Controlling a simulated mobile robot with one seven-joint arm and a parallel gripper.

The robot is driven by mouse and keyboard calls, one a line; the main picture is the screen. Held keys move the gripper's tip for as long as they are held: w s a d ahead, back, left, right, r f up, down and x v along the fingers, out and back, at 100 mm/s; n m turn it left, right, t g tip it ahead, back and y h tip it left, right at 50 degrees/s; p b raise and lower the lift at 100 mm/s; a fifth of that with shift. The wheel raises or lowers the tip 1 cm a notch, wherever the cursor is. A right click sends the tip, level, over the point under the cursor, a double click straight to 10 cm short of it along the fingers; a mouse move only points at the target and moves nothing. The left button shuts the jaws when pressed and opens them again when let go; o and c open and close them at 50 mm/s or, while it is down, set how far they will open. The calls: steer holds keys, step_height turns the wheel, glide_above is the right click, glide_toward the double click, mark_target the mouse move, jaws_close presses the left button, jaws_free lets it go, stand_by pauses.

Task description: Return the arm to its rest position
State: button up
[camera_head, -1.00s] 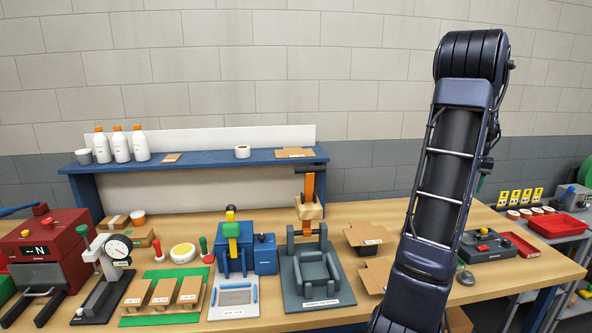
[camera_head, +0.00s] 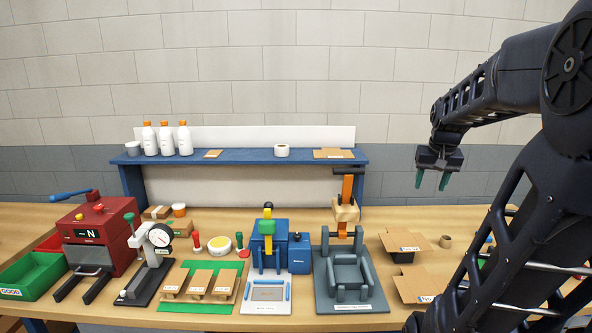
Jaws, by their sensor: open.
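My gripper (camera_head: 433,181) hangs in the air at the right, pointing down, with its two green fingertips apart and nothing between them. It is above the back right part of the bench, in front of the grey wall band. My dark arm (camera_head: 500,200) fills the right side of the picture, bent at a raised elbow. It hides the right end of the bench.
On the wooden bench (camera_head: 458,272) stand a red machine (camera_head: 104,237), a dial gauge (camera_head: 152,260), a blue press (camera_head: 270,246), a grey fixture (camera_head: 346,275) and open cardboard boxes (camera_head: 421,284). A blue shelf (camera_head: 232,160) with bottles stands behind. A green bin (camera_head: 37,272) is at the left.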

steer(key=s+a+f+n+t, duration=0.1)
steer(key=s+a+f+n, duration=0.1)
steer(key=s+a, duration=0.8)
steer(key=shift+s+f+n+y, duration=0.3)
steer(key=shift+s+f+n, duration=0.1)
steer(key=shift+s+f, duration=0.3)
steer(key=shift+w+a, duration=0.1)
steer(key=shift+c, duration=0.3)
stand_by(1.4)
